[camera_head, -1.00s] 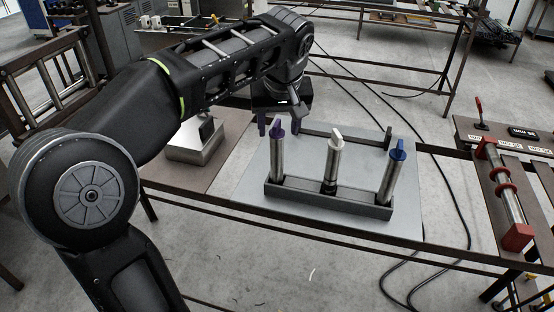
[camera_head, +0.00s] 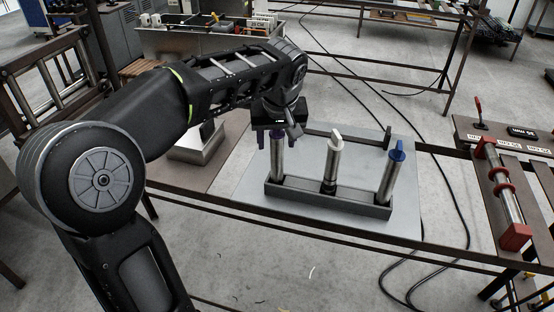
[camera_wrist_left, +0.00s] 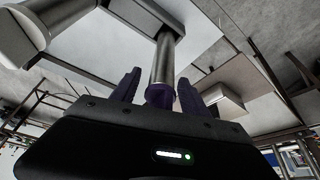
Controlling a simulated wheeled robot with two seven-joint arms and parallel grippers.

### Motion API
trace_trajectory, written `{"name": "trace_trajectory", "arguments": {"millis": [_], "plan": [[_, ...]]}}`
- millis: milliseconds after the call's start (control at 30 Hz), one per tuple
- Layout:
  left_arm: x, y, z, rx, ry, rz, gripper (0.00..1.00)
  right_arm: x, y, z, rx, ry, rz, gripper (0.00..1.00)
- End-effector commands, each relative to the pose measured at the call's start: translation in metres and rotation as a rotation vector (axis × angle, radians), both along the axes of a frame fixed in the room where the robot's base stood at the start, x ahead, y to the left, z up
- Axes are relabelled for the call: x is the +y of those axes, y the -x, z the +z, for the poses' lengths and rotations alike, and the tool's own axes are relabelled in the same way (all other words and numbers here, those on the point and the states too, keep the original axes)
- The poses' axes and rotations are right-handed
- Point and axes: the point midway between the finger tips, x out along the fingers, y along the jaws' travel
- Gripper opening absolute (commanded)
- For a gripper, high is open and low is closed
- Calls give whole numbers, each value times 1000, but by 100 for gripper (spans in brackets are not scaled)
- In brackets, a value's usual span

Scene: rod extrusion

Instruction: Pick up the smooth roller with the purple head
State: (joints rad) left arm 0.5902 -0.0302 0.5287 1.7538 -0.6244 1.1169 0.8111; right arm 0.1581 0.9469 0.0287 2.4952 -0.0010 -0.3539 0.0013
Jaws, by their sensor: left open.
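The smooth roller with the purple head (camera_head: 277,160) stands upright in the left end of a grey holder (camera_head: 330,199) on a light plate. My left gripper (camera_head: 277,132) is open at the top of this roller and hides most of its purple head in the head view. In the left wrist view the roller (camera_wrist_left: 163,60) stands between the two purple fingers (camera_wrist_left: 158,90), its purple head close to the palm. I cannot tell whether the fingers touch it. My right gripper is not in view.
A white-headed roller (camera_head: 333,163) and a blue-headed roller (camera_head: 392,172) stand in the same holder to the right. A metal block (camera_head: 195,150) is at the left. A red-ended roller assembly (camera_head: 503,195) lies far right.

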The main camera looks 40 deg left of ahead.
Motion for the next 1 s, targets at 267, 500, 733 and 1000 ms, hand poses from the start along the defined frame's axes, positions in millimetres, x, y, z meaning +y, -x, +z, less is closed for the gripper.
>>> {"name": "trace_trajectory", "arguments": {"millis": [267,500,733,1000], "plan": [[0,0,0,0,0,0,42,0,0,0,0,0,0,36],[0,0,0,0,0,0,22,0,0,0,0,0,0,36],[0,0,0,0,0,0,3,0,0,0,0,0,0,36],[0,0,0,0,0,0,0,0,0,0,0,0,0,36]]}}
